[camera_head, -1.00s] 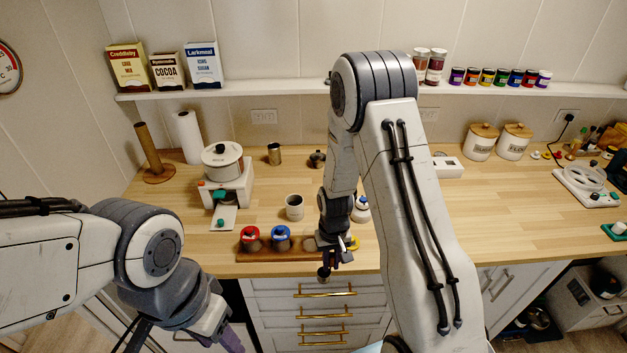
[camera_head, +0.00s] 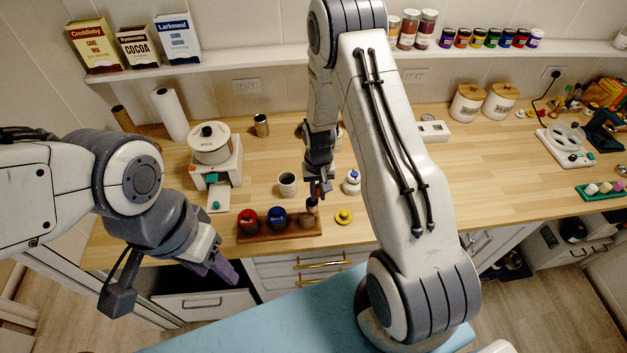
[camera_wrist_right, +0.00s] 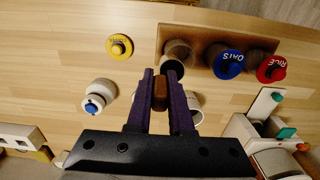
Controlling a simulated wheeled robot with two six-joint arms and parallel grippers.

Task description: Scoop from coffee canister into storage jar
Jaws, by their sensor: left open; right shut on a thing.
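My right gripper (camera_head: 318,188) is shut on the brown handle of a scoop (camera_wrist_right: 160,92); the bowl is hard to make out. It is over an open, lidless jar (camera_wrist_right: 178,52) at the right end of a wooden tray (camera_head: 292,233). I cannot tell whether the scoop is inside that jar. A yellow lid (camera_head: 343,217) lies on the counter beside the tray. A pale open canister (camera_head: 287,187) stands behind the tray; its contents and label are unclear, and purple fingers partly hide it in the wrist view. My left gripper (camera_head: 218,270) is open and empty, low at the counter's front.
The tray also holds the red-lidded RICE jar (camera_head: 248,221) and blue-lidded OATS jar (camera_head: 277,217). A white jar with a blue knob (camera_head: 352,182) stands right of the canister. A white appliance (camera_head: 213,160) is at left. The counter's middle right is clear.

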